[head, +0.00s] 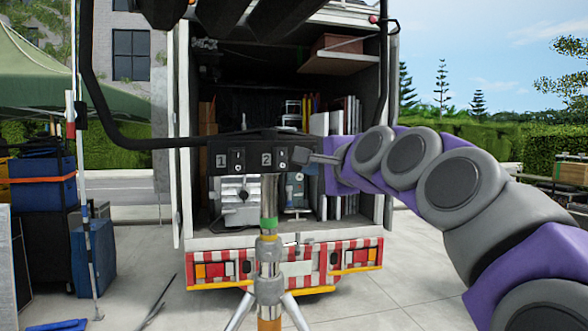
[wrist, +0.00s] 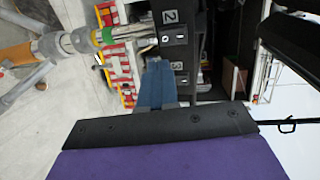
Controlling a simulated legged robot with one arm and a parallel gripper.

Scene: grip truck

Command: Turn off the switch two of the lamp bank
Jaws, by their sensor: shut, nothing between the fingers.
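The lamp bank (head: 228,145) is a dark horizontal box on an upright stand, with numbered switches along its front. Switch two (head: 283,158) is a small rocker just right of the white label 2. It also shows beside its label in the wrist view (wrist: 181,30). Switch one (head: 238,159) is left of it. My gripper (head: 297,156) is shut and empty, its tip just right of switch two. In the wrist view the shut fingertips (wrist: 157,64) lie beside the label 3. Whether they touch the panel I cannot tell. The third switch is hidden by my gripper in the head view.
The stand (head: 268,255) rises in front of an open truck (head: 345,215) with shelves and gear. Black tubing (head: 105,115) frames the lamp bank. A green tent (head: 45,75) and blue cases (head: 45,192) stand at left. Paving is clear at right.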

